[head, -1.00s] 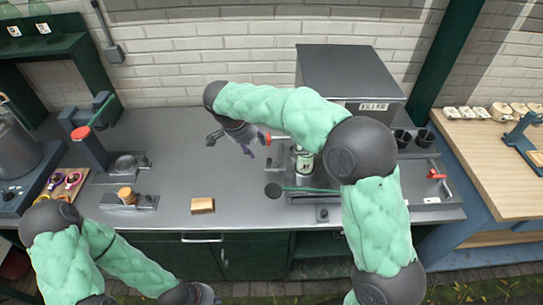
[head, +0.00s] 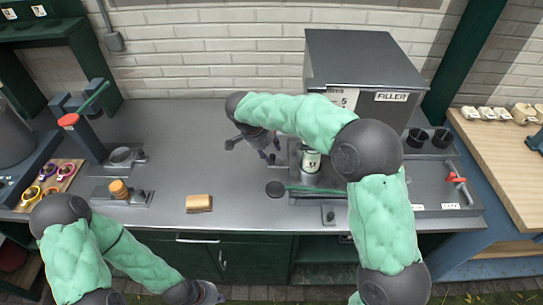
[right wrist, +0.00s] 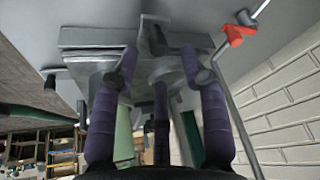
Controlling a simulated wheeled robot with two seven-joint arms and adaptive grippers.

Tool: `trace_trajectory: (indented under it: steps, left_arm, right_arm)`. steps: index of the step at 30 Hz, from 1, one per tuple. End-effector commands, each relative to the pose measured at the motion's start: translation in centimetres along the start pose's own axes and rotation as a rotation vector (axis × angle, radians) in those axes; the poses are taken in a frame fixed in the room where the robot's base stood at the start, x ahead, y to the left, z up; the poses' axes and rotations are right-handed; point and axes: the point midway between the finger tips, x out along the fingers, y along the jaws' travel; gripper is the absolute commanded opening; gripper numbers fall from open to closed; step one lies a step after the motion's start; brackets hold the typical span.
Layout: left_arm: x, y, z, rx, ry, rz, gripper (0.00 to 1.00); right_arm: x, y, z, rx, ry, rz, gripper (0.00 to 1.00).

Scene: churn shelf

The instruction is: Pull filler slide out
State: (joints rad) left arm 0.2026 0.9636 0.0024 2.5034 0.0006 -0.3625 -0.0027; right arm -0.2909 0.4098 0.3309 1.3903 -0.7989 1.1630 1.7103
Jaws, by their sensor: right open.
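The filler (head: 364,75) is a large grey box with a FILLER label at the back of the counter. A green rod with a dark round end (head: 275,189) lies along the station's front; I cannot tell which part is the slide. My right gripper (head: 270,154) is open, left of the jar and apart from it. In the right wrist view its purple fingers (right wrist: 160,100) are spread before a grey metal block (right wrist: 95,72). My left gripper (head: 208,293) is low, in front of the counter, its fingers unclear.
A red-handled bent rod (right wrist: 238,34) runs along the right of the wrist view. A sponge-like block (head: 198,203), an orange-topped piece (head: 119,188) and a red-capped post (head: 68,120) are to the left. Dark cups (head: 442,138) stand right.

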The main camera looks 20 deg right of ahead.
Motion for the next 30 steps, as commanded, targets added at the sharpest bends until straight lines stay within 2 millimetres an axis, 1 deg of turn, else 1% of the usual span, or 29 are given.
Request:
trace_trajectory:
  steps: [1, 3, 7, 12, 19, 20, 21, 23, 24, 25, 30]
  left_arm:
    - [0.3, -0.1, 0.0, 0.0, 0.0, 0.0, 0.0]
    - [0.5, -0.2, 0.0, 0.0, 0.0, 0.0, 0.0]
    - [0.7, -0.3, 0.0, 0.0, 0.0, 0.0, 0.0]
    - [0.8, -0.3, 0.0, 0.0, 0.0, 0.0, 0.0]
    - [0.8, -0.3, 0.0, 0.0, 0.0, 0.0, 0.0]
    - [0.8, -0.3, 0.0, 0.0, 0.0, 0.0, 0.0]
    - [0.8, -0.3, 0.0, 0.0, 0.0, 0.0, 0.0]
    - [0.8, -0.3, 0.0, 0.0, 0.0, 0.0, 0.0]
    - [0.8, -0.3, 0.0, 0.0, 0.0, 0.0, 0.0]
    - [0.8, -0.3, 0.0, 0.0, 0.0, 0.0, 0.0]
    - [0.8, -0.3, 0.0, 0.0, 0.0, 0.0, 0.0]
  right_arm:
    - [1.0, 0.1, 0.1, 0.0, -0.001, 0.002, 0.45]
    - [1.9, 0.1, 0.0, 0.0, 0.0, 0.002, 0.45]
    - [3.2, 0.0, 0.0, -0.001, 0.0, 0.001, 0.45]
    - [3.8, 0.0, 0.0, 0.0, 0.0, 0.001, 0.45]
    - [3.8, 0.0, 0.0, 0.0, 0.0, 0.0, 0.45]
    - [3.8, 0.0, 0.0, 0.0, 0.0, 0.0, 0.42]
    - [3.8, 0.0, 0.0, 0.0, 0.0, 0.0, 0.31]
    - [3.8, 0.0, 0.0, 0.0, 0.0, 0.0, 0.14]
    - [3.8, 0.0, 0.0, 0.0, 0.001, -0.001, 0.02]
    - [3.8, 0.0, -0.1, 0.0, 0.001, -0.001, 0.0]
    - [3.7, -0.1, -0.2, 0.001, 0.002, -0.004, 0.0]
